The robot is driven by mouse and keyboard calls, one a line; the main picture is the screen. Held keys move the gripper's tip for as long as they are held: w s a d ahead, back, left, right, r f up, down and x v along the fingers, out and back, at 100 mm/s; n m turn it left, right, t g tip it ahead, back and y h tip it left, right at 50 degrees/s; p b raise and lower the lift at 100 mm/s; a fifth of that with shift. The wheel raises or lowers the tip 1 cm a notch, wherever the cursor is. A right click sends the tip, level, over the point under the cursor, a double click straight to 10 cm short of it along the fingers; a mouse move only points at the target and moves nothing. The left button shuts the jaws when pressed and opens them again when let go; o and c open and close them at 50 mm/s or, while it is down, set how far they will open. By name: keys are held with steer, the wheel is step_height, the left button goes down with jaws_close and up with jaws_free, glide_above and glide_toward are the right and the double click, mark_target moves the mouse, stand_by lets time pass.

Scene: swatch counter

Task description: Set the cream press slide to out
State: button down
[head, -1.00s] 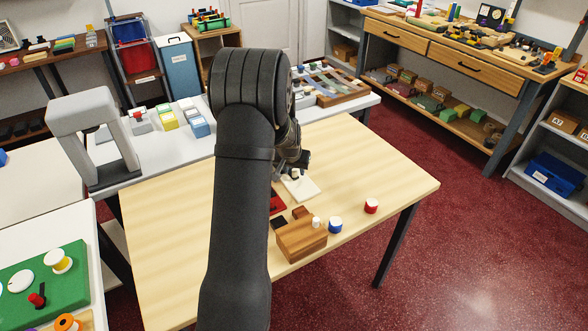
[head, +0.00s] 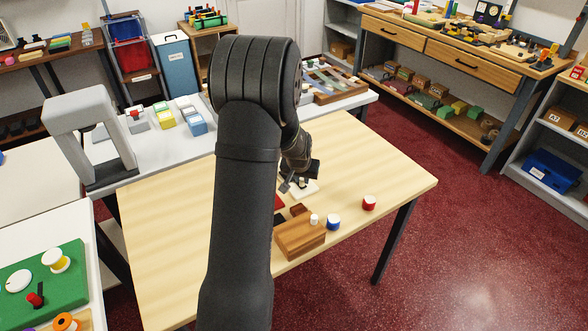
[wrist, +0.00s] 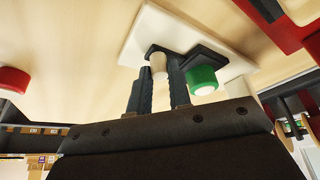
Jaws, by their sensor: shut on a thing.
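The cream slide knob (wrist: 158,66) stands on a dark track in a pale plate (wrist: 150,22) in the wrist view. My gripper (wrist: 162,78) has its two dark fingers on either side of the knob and is shut on it. A green, white-ended knob or button (wrist: 203,80) sits by the track, just right of the fingers. In the head view the pale plate (head: 309,190) lies on the wooden table, partly hidden by my gripper (head: 296,184). The slide's exact place along its track is hard to tell.
A wooden block (head: 301,238) with a white knob, a blue cylinder (head: 333,222) and a red cylinder (head: 369,202) stand on the wooden table (head: 385,180) nearer the front. A red part (head: 280,203) lies close to the plate. The table's right side is clear.

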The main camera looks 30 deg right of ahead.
steer(key=shift+s, duration=1.1)
steer(key=c, duration=1.3)
jaws_free()
steer(key=shift+s, duration=0.1)
steer(key=shift+r, duration=0.1)
steer(key=shift+a+r, duration=0.1)
steer(key=shift+r, duration=0.2)
steer(key=v, duration=1.6)
steer(key=shift+s+r, duration=0.1)
steer(key=shift+r, duration=0.2)
steer(key=shift+f, duration=0.1)
